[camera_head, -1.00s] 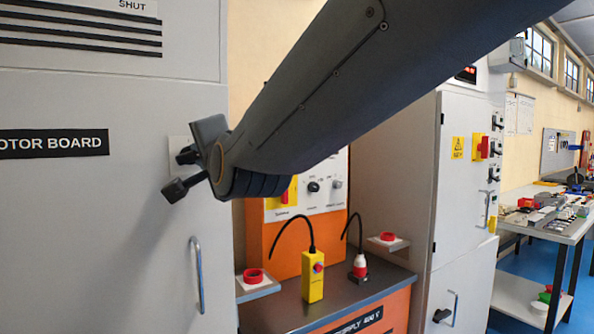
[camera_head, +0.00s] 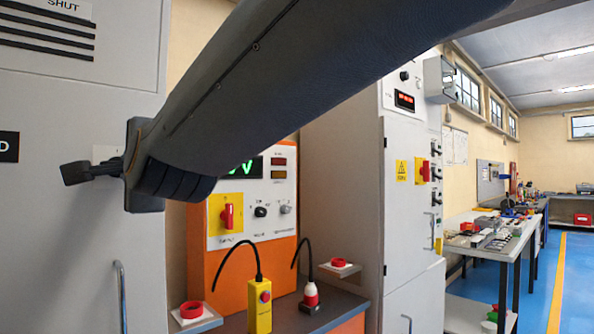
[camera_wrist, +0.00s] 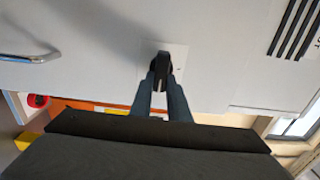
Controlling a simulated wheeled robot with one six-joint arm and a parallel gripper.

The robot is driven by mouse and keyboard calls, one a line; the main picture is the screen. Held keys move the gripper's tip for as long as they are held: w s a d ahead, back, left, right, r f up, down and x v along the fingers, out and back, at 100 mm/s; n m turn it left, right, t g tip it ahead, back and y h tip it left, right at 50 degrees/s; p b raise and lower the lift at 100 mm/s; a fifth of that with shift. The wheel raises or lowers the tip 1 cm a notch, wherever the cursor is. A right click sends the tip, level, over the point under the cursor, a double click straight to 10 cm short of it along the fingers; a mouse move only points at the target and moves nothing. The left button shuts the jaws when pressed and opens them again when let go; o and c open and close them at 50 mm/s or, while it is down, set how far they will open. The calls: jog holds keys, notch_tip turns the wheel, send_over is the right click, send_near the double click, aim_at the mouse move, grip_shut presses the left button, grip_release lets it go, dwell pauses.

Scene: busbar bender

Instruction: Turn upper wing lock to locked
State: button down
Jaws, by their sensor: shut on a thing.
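The upper wing lock (camera_wrist: 162,63) is a small dark wing handle on a pale square plate (camera_wrist: 180,57) on the grey cabinet door. In the wrist view my gripper (camera_wrist: 162,82) is shut on it, one finger on each side. The wing lies roughly along the line of my fingers in that picture. In the head view my gripper (camera_head: 80,172) is at the left, in front of the door beside the pale plate (camera_head: 107,152). There the lock cannot be told apart from my fingers. Any locked or unlocked mark is not readable.
A long door handle (camera_head: 120,297) is below on the same door. To the right are an orange supply unit (camera_head: 200,270), a yellow pendant box (camera_head: 260,306) and a tall grey cabinet (camera_head: 340,190). Blue floor and a workbench (camera_head: 500,232) lie far right.

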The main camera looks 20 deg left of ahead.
jog(key=shift+w, duration=0.1)
jog(key=c, duration=1.7)
grip_release()
jog(key=shift+w, duration=0.1)
jog(key=shift+d, duration=0.1)
jog(key=shift+b+v, duration=0.65)
jog(key=shift+v, duration=3.25)
